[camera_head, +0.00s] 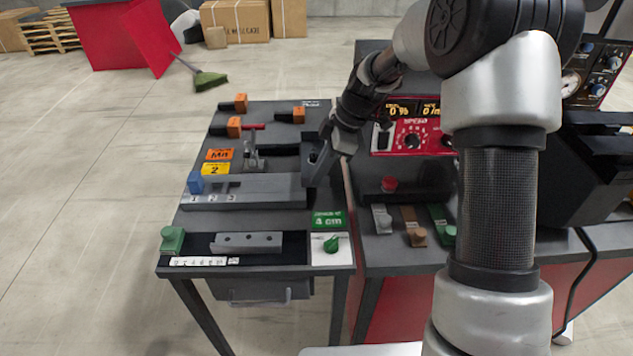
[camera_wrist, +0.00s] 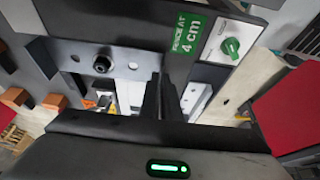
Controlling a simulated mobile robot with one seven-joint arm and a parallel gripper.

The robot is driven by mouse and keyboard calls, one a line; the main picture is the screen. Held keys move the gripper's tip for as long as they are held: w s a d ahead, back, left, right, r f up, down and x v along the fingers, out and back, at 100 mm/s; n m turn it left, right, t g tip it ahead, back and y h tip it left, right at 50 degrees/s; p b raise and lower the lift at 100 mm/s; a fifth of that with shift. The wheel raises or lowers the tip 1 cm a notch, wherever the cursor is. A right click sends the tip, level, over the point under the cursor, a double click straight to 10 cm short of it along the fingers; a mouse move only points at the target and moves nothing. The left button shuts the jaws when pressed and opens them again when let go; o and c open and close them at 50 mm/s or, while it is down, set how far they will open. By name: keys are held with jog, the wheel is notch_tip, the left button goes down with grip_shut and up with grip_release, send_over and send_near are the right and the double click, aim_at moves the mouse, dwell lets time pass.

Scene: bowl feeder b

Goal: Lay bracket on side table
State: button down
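A dark grey plate with holes, which looks like the bracket (camera_wrist: 118,66), is close up in the wrist view, left of my fingers. In the head view it seems to be the dark holed part (camera_head: 313,165) at the end of my arm, above the side table (camera_head: 283,117). My gripper (camera_wrist: 160,98) has its fingers close together, at the plate's right edge; the gripped part is mostly hidden. The plate appears held clear of the table. A lighter grey holed bar (camera_head: 246,242) sits in the table's front tray, apart from my gripper.
A green 4 cm sign (camera_head: 328,220) and green knob (camera_head: 331,244) are at the front right of the side table. A grey numbered rail (camera_head: 262,190), a blue block (camera_head: 195,183) and several orange blocks stand on it. The red control panel (camera_head: 408,138) is close to the right.

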notch_tip(320, 180, down, 3)
jog(key=shift+w+f, duration=0.1)
jog(key=shift+f, duration=0.1)
jog(key=shift+f+b, duration=0.45)
jog(key=shift+b, duration=0.2)
jog(key=shift+f, duration=0.1)
jog(key=c, duration=2)
grip_release()
